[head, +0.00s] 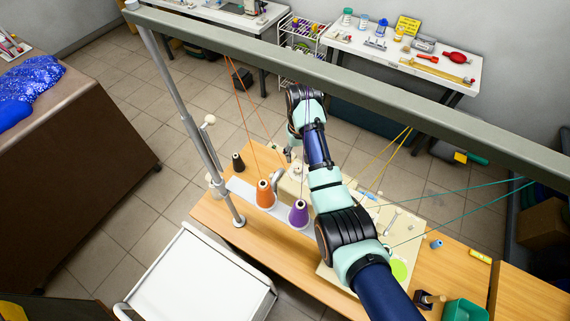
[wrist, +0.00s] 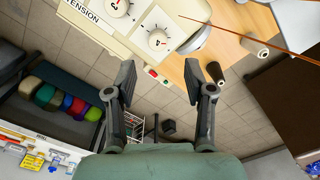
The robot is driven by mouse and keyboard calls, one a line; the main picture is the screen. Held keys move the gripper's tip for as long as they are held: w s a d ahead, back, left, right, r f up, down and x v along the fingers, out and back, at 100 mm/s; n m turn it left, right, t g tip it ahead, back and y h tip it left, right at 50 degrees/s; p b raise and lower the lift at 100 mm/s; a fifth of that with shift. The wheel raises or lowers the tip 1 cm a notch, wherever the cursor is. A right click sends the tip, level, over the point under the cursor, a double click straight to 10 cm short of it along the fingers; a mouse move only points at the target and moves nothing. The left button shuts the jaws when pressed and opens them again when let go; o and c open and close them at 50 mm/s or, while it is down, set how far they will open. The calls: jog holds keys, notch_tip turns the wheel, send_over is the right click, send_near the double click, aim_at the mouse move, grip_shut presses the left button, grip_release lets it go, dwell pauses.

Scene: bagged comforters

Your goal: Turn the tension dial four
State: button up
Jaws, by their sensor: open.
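One dial (wrist: 157,39) is near the panel's corner, and another dial (wrist: 117,8) is by the top edge. Any dial numbers are too small to read. My gripper (wrist: 160,82) is open and empty, its two fingertips apart from the nearer dial. In the head view my gripper (head: 289,153) hangs over the cream machine (head: 290,188), and my arm hides much of the machine.
A metal post (head: 200,150) and taut threads are close to my arm.

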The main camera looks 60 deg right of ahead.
aim_at(298, 168)
jog(key=f, duration=0.7)
jog(key=shift+s+f, duration=0.2)
jog(key=shift+f, duration=0.2)
grip_shut()
